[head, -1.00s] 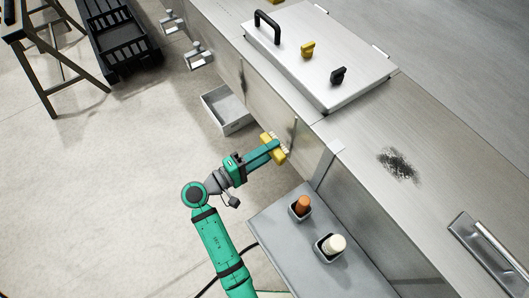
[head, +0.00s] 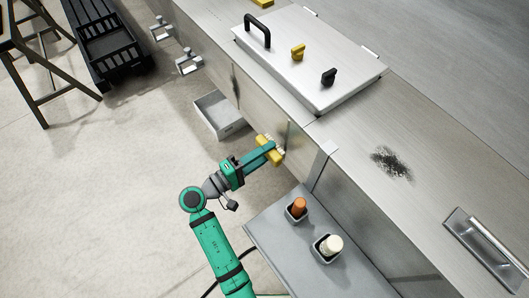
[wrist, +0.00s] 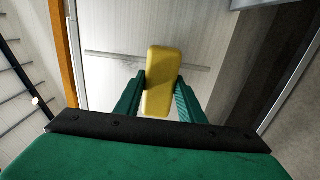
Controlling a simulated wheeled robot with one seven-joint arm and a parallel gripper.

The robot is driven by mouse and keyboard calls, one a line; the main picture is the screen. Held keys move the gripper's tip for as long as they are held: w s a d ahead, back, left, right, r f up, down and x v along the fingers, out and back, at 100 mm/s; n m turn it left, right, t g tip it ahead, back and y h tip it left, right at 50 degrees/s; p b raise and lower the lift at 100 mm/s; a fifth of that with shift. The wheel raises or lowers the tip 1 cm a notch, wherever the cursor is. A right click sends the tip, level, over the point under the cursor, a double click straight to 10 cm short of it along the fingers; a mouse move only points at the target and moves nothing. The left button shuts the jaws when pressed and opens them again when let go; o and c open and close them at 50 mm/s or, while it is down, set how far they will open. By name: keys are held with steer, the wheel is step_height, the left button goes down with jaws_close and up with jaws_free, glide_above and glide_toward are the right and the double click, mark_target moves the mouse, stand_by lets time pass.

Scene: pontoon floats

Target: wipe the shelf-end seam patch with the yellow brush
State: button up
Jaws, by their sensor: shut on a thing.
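My gripper (head: 264,152) is shut on the yellow brush (head: 270,154), whose pale bristles face the pontoon's metal side wall. In the wrist view the yellow brush (wrist: 160,82) sits between the two green fingers. A dark upright smudge (head: 290,133) on the side wall, near the grey shelf (head: 262,229), looks like the shelf-end seam patch. The bristles are close to the wall, just below and left of this smudge; I cannot tell whether they touch. The wrist view shows a grey strip (wrist: 100,53) behind the brush, with faint dark marks beside it.
Another dark smudge (head: 235,86) marks the wall farther left, and a large black patch (head: 391,162) lies on top. The shelf carries cups with an orange-topped item (head: 299,205) and a white-topped item (head: 333,244). An open grey drawer-like bin (head: 219,116) is left of the gripper.

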steer(key=shift+x, duration=0.95)
steer(key=shift+d, duration=0.1)
